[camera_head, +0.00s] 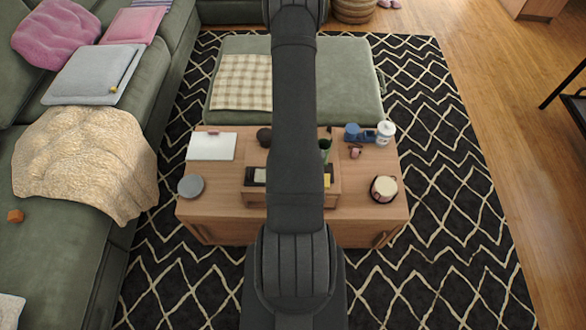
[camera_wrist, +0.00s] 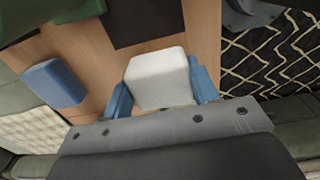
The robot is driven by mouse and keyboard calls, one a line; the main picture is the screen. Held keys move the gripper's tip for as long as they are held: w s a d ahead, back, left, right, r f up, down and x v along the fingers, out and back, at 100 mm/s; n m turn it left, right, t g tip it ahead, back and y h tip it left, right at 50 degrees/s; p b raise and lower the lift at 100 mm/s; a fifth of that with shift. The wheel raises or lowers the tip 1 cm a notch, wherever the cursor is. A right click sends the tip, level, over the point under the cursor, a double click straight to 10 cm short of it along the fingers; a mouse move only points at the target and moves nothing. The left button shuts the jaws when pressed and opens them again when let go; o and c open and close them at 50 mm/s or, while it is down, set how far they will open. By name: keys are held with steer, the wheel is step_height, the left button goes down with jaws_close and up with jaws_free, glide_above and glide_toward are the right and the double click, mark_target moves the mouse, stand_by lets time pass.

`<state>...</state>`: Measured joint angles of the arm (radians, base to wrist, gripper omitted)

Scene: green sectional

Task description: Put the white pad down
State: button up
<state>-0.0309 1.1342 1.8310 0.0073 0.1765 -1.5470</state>
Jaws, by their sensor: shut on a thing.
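The white pad (camera_wrist: 158,79) shows in the wrist view as a pale block with rounded edges. My gripper (camera_wrist: 162,92) is shut on it, with one blue finger on each side. Wood surface shows behind the pad. I cannot tell whether the pad touches it or hangs above it. In the head view my dark arm crosses the middle of the picture, and I cannot make out the gripper or the held pad there.
The wooden coffee table (camera_head: 225,215) carries a white clipboard (camera_head: 212,146), a grey round item (camera_head: 190,187), a tray (camera_head: 255,198), a white jar (camera_head: 385,133) and a blue item (camera_head: 352,132). A blue block (camera_wrist: 54,82) and a dark flat patch (camera_wrist: 143,25) show in the wrist view.

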steer(key=shift+f, duration=0.9)
steer(key=shift+f, duration=0.3)
steer(key=o, duration=0.9)
steer(key=shift+f, duration=0.2)
steer(key=shift+o, duration=0.7)
steer(key=shift+s, duration=0.15)
steer(key=shift+r, duration=0.15)
step_height(320, 180, up, 13)
steer(key=shift+f, duration=0.15)
